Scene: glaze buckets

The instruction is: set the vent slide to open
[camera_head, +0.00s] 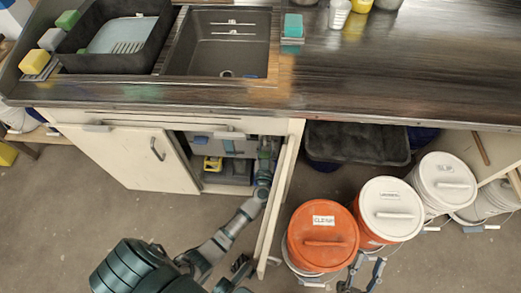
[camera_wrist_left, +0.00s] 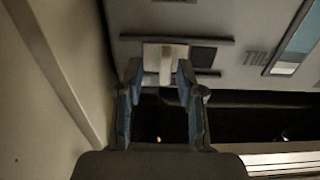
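The vent slide (camera_wrist_left: 165,58) is a pale plate with a raised middle tab, between two dark rails on a grey panel in the left wrist view. It sits toward the left part of the rails, with a dark patch to its right. My left gripper (camera_wrist_left: 160,78) is open, its fingertips on either side of the tab with gaps showing. In the head view my left gripper (camera_head: 267,152) reaches into the open cabinet under the sink, and the slide cannot be made out there. My right gripper (camera_head: 363,272) is open and empty beside the orange bucket.
The cabinet's left door (camera_head: 135,157) and right door (camera_head: 276,205) stand open, the right one close beside my left arm. An orange-lidded bucket (camera_head: 322,238) and white-lidded buckets (camera_head: 390,208) stand to the right. The sink counter (camera_head: 400,75) is above.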

